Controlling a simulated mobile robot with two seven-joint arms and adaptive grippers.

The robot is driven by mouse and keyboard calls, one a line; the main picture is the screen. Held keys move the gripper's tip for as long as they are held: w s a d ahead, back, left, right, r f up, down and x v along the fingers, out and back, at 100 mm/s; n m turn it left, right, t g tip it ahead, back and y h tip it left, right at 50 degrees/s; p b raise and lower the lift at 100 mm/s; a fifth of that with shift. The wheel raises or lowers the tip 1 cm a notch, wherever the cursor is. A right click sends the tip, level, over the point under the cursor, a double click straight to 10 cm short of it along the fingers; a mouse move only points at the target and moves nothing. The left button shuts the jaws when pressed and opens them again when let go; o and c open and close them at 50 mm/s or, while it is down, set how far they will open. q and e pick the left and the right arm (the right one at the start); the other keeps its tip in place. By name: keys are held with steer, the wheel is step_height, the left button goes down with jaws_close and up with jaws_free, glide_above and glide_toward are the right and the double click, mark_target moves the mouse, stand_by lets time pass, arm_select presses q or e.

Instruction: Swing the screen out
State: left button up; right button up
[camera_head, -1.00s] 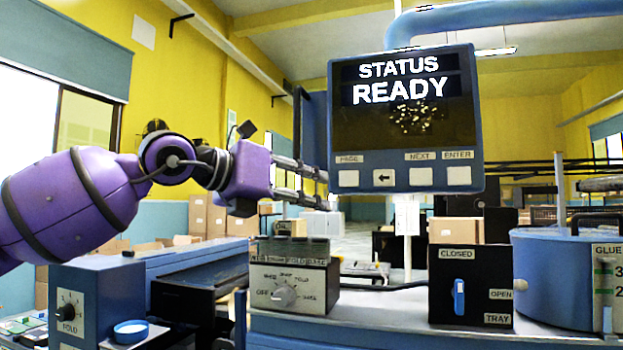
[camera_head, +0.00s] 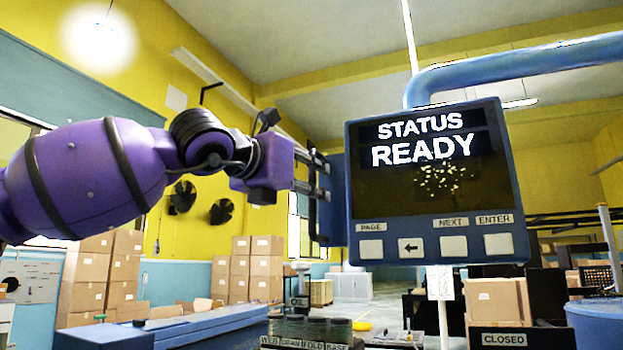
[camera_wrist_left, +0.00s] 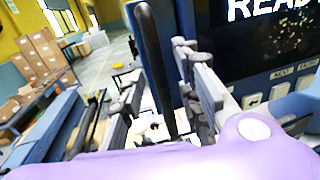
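The screen (camera_head: 427,190) is a blue-framed panel reading "STATUS READY", with a row of white buttons under the display. It hangs from a thick blue pipe arm (camera_head: 520,72). A dark upright handle bar (camera_head: 313,215) stands at its left side; it also shows in the left wrist view (camera_wrist_left: 153,65). My left gripper (camera_head: 318,176) is at this handle, left of the screen. In the left wrist view its grey fingers stand on either side of the bar, with gaps showing, so it looks open around it. My right gripper is in neither view.
A blue drum (camera_head: 598,325) stands at the right. Stacked cartons (camera_head: 100,270) stand behind at the left. The space around the screen's front looks clear.

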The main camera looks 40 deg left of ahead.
arm_select(q)
steer(key=shift+w, duration=0.7)
jaws_close()
